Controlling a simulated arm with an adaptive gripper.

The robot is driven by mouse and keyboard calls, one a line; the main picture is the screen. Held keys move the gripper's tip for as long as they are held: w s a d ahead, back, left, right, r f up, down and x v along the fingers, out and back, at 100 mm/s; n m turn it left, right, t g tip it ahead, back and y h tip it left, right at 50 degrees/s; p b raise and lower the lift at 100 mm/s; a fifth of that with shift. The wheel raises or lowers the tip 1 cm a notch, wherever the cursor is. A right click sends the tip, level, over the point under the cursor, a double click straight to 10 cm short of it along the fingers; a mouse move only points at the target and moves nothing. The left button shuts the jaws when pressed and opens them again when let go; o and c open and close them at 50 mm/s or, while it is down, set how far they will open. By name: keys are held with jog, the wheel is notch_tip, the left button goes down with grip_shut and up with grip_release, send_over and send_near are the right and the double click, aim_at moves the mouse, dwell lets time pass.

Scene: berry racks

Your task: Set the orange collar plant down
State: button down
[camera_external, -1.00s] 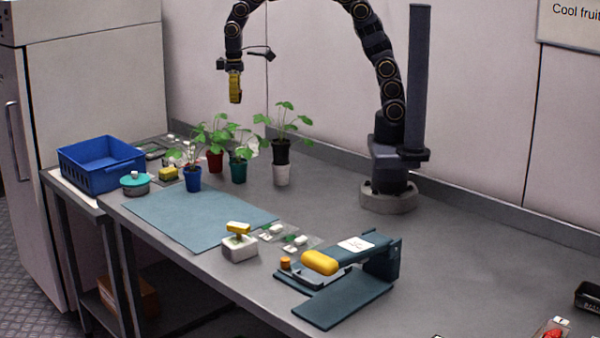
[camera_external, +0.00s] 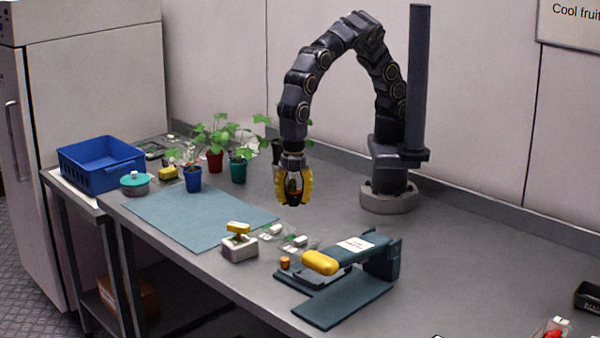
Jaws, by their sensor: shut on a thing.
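My gripper (camera_external: 294,195) points down over the grey bench, right of the blue mat and in front of the arm base. Its yellow fingers are shut on a small dark thing (camera_external: 294,187) with a trace of orange. I take this to be the orange collar plant; most of it is hidden by the fingers. I cannot tell whether it touches the bench. No orange collar is clear on the other plants: blue pot (camera_external: 192,180), red pot (camera_external: 215,160), teal pot (camera_external: 238,171) and dark pot (camera_external: 277,152), partly hidden behind my gripper.
A blue mat (camera_external: 195,219) lies at left, with a blue crate (camera_external: 100,165) beyond it. The bench right of my gripper is largely clear.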

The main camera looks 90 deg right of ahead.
jog(key=s+a+f+n, duration=0.1)
jog(key=s+a, duration=0.1)
jog(key=s, duration=0.2)
jog(key=s+a+f+n, duration=0.1)
jog(key=s+a+n, duration=0.1)
jog(key=s, duration=0.2)
jog(key=s+a+f+n, duration=0.1)
jog(key=s+a+n, duration=0.1)
jog(key=s, duration=0.2)
jog(key=shift+s+a+f, duration=0.1)
jog(key=shift+a+f, duration=0.15)
jog(key=shift+f, duration=0.1)
jog(key=s+a+f+n, duration=0.2)
jog(key=s+n, duration=0.1)
jog(key=s, duration=0.4)
jog(key=n, duration=0.5)
send_over(452, 290)
notch_tip(452, 290, down, 6)
jog(key=shift+w+a+f, duration=0.1)
jog(key=shift+a+f, duration=0.05)
jog(key=shift+f, duration=0.05)
jog(key=shift+d+f, duration=0.2)
jog(key=shift+f, duration=0.45)
jog(key=shift+a+f, duration=0.1)
jog(key=shift+f, duration=2)
